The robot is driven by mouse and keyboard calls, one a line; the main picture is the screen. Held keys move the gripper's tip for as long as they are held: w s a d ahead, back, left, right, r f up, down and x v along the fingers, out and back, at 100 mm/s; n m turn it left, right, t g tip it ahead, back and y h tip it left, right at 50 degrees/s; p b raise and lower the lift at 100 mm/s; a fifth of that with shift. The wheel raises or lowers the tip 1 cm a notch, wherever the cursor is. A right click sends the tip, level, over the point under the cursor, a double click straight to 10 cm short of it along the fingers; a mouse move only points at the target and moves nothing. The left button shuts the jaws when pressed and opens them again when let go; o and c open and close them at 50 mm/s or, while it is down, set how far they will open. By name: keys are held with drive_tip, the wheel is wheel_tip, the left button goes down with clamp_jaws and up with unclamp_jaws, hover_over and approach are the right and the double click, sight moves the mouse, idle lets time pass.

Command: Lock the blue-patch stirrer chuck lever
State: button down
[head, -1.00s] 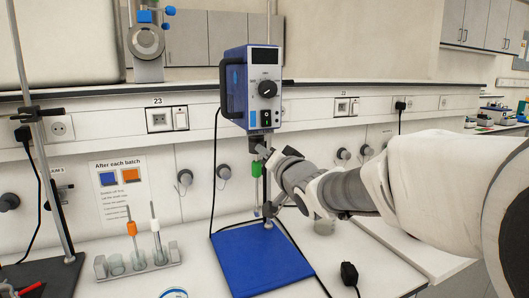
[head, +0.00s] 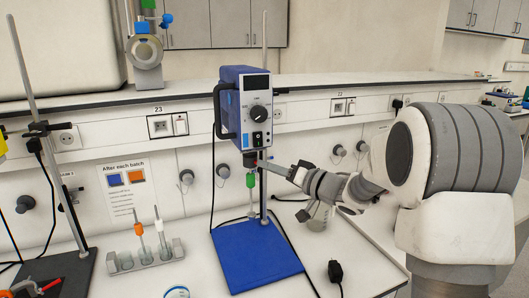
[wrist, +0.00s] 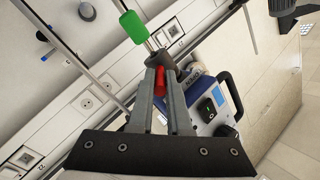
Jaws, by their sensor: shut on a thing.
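The blue stirrer (head: 245,110) stands on a rod above the blue patch (head: 258,258). Its dark chuck (head: 250,158) is under the motor, with a shaft and green sleeve (head: 250,181) below. The sleeve also shows in the wrist view (wrist: 134,27). My gripper (head: 268,166) reaches in from the right at chuck height. In the wrist view its two fingers (wrist: 163,80) are shut on the red chuck lever (wrist: 160,82), just beside the chuck (wrist: 158,58). The fingers partly hide the lever, so its exact angle is unclear.
A rack (head: 146,258) with stirring rods stands to the left, and another stand (head: 52,150) is further left. A black plug (head: 335,272) and cables lie right of the patch. The front right bench is mostly clear.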

drive_tip(key=shift+w+d+r+n+g+y+p, duration=0.1)
drive_tip(key=shift+w+d+n+g+y+p, duration=0.15)
drive_tip(key=shift+n+g+y+p, duration=0.35)
drive_tip(key=shift+w+d+n+g+y+p, duration=0.15)
drive_tip(key=shift+w+n+g+y+p, duration=0.15)
drive_tip(key=shift+n+g+p, duration=0.4)
drive_tip(key=shift+p, duration=0.3)
drive_tip(key=c, duration=0.9)
unclamp_jaws()
drive_tip(key=b+v, duration=0.1)
drive_tip(key=v, duration=1)
drive_tip(key=b+v, duration=0.1)
drive_tip(key=v, duration=0.5)
drive_tip(key=shift+w+d+b, duration=0.15)
drive_tip(key=shift+d+b, duration=0.15)
drive_tip(key=shift+b, duration=0.05)
